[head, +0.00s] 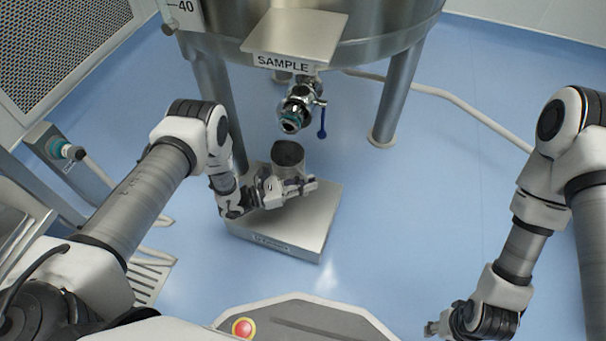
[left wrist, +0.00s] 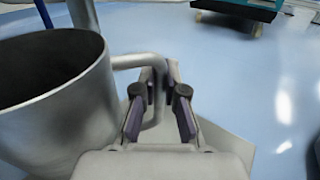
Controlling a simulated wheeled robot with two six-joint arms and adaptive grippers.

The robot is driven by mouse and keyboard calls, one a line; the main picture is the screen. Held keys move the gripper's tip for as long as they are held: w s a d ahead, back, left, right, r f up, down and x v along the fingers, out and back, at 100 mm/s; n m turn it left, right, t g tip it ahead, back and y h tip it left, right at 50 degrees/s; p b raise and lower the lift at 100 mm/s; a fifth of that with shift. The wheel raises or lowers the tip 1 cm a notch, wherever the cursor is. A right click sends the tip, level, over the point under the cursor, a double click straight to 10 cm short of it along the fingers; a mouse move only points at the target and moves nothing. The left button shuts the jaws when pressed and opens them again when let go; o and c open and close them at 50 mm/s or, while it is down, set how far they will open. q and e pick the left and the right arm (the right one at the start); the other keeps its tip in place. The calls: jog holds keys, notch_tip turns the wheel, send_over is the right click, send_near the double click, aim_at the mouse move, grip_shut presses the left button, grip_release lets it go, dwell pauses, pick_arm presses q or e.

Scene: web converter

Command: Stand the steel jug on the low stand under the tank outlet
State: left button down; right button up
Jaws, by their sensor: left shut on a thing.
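The steel jug (head: 288,157) is upright, with its dark open mouth facing up, over the rear part of the low stand (head: 318,215). It is below and slightly in front of the tank outlet (head: 292,121). My left gripper (head: 296,187) is shut on the jug's handle; in the left wrist view the fingers (left wrist: 160,100) close around the handle beside the jug's wall (left wrist: 75,115). The jug's base is hidden, so I cannot tell whether it touches the stand. My right gripper (head: 436,327) is low at the right, away from the stand; its fingers are too small to judge.
The steel tank (head: 370,50) stands on legs behind the stand, with a SAMPLE plate (head: 297,36) over the outlet. A blue valve lever (head: 322,122) hangs beside the outlet. A pale hose (head: 465,110) runs over the floor at right. The floor right of the stand is clear.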

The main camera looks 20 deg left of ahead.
pick_arm(q)
jog(key=shift+f, duration=0.4)
jog(key=shift+f+b, duration=0.55)
jog(key=c, duration=1.2)
grip_release()
jog(key=shift+s, duration=0.1)
jog(key=shift+o, duration=0.2)
jog(key=v, duration=1.2)
